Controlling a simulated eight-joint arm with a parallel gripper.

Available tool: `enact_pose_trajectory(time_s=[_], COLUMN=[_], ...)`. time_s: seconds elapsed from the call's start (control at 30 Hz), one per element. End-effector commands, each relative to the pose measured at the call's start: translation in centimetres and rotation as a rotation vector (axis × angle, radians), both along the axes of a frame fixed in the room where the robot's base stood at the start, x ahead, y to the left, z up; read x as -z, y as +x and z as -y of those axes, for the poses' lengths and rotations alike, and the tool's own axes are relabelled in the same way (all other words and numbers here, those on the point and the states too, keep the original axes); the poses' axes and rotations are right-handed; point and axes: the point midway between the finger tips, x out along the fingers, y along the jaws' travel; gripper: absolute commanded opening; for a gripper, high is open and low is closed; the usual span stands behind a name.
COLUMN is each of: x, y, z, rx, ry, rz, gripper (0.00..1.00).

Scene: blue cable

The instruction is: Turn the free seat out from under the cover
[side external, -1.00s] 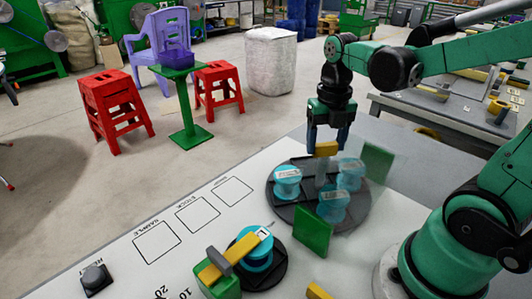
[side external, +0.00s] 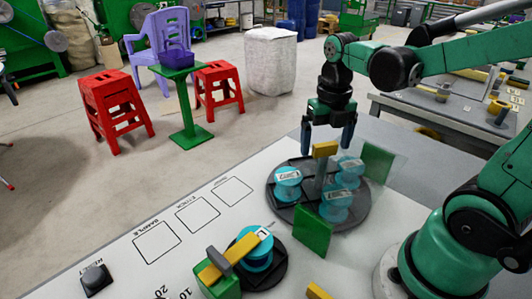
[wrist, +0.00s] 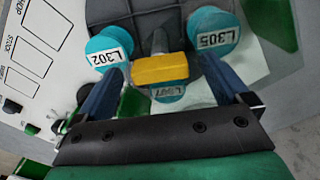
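A dark round turntable (side external: 287,211) carries three teal spools: one at its left (side external: 288,184), one at its back right (side external: 351,170) and one at its front right (side external: 337,204). A clear cover with green end panels (side external: 313,232) stands over the right part. A grey post with a yellow bar handle (side external: 326,150) rises from the middle. My gripper (side external: 328,153) is open above the turntable, its blue fingers either side of the handle with gaps. The wrist view shows the handle (wrist: 160,68) between the fingers and labels L302 (wrist: 109,50) and L305 (wrist: 213,32). I cannot clearly make out the free seat.
A smaller dark stand with a teal spool (side external: 257,256) and a yellow-topped green block (side external: 220,284) are at the front. Printed squares (side external: 197,215) on the white table are empty. A black button (side external: 96,279) is at front left.

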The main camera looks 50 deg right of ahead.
Motion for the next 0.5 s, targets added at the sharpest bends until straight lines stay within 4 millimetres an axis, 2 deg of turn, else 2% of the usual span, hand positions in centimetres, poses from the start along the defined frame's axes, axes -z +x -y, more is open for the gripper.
enact_pose_trajectory(time_s=[0.3,0.5], x=[-0.2,-2.1], y=[0.0,0.0], z=[0.0,0.0], rx=[0.000,0.000], ry=[0.000,0.000], rz=[0.000,0.000], gripper=[0.95,0.95])
